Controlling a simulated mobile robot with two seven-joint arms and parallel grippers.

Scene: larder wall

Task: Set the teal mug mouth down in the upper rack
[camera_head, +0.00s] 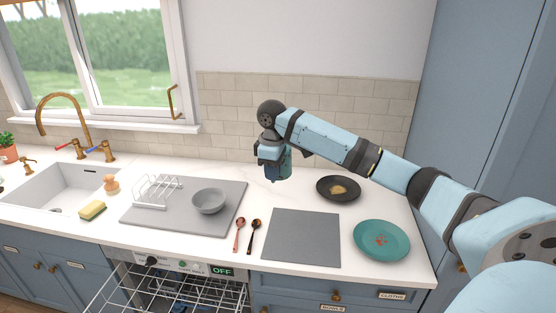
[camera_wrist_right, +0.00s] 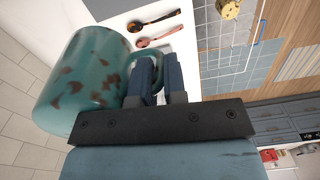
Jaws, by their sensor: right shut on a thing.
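The teal mug (camera_wrist_right: 85,82) has brown patches on its side and fills the left of the right wrist view. In the head view a part of it (camera_head: 286,163) shows behind my right gripper (camera_head: 270,168), above the back of the counter. The right gripper's dark fingers (camera_wrist_right: 163,82) are shut at the mug's side, apparently on its handle, which they mostly hide. Which way the mouth faces is hard to tell. The upper rack (camera_head: 185,292) is a wire rack in the open dishwasher below the counter; wires also show in the right wrist view (camera_wrist_right: 229,57). My left gripper is out of view.
The counter holds a grey drying mat (camera_head: 226,217) with a bowl (camera_head: 209,201) and a wire stand (camera_head: 158,190), two spoons (camera_head: 246,236), a grey square mat (camera_head: 302,238), a black plate (camera_head: 333,195) and a teal plate (camera_head: 381,241). The dishwasher sign (camera_head: 222,271) reads OFF.

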